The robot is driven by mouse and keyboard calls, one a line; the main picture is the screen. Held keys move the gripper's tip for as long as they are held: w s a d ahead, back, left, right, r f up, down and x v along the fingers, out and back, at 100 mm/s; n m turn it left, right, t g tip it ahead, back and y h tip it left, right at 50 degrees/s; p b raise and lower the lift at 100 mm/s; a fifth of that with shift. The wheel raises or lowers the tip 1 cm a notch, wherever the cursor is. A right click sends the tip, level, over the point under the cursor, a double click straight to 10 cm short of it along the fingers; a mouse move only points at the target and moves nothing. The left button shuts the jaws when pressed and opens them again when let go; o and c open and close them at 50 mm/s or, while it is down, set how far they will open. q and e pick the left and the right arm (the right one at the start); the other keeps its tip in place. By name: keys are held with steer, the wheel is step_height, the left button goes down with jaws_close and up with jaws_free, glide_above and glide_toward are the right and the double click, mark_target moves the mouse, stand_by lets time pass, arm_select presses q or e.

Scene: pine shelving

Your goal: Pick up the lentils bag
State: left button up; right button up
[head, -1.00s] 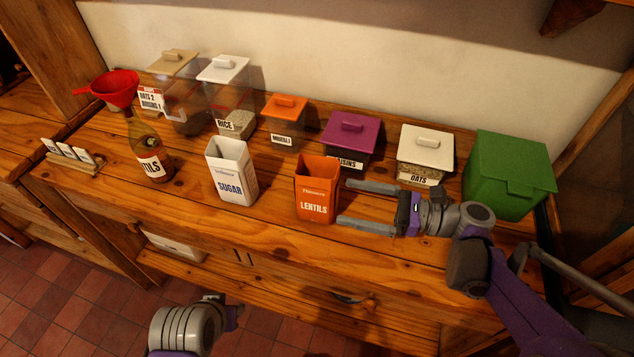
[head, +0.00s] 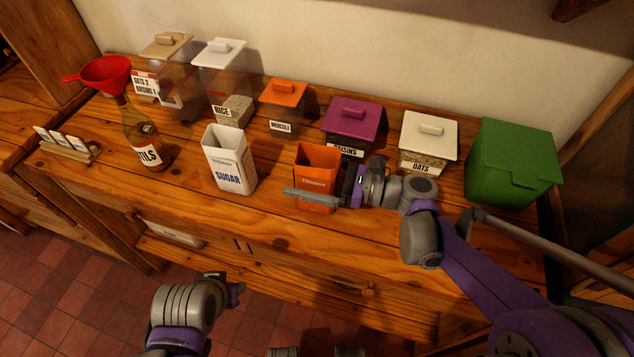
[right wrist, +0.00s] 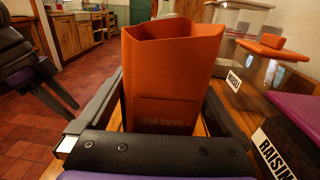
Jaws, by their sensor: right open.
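The lentils bag (head: 318,160) is an orange, open-topped upright bag on the wooden counter. Its label is mostly hidden behind a finger of my right gripper (head: 302,182). That gripper is open, with one finger across the bag's front and the other hidden behind it. In the right wrist view, the orange bag (right wrist: 170,75) stands upright between the two spread fingers; a firm grip does not show. My left gripper (head: 236,292) is low in front of the counter, away from the bag; its fingers are not clear.
A white sugar bag (head: 229,160) stands left of the lentils bag. Behind are the orange-lidded muesli box (head: 282,108), the purple-lidded raisins box (head: 350,120) and the white-lidded oats box (head: 428,140). A bottle (head: 143,140) holds a red funnel (head: 105,73). A green box (head: 510,165) stands right.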

steer(key=shift+w+a, duration=0.1)
steer(key=shift+a, duration=0.2)
jaws_close()
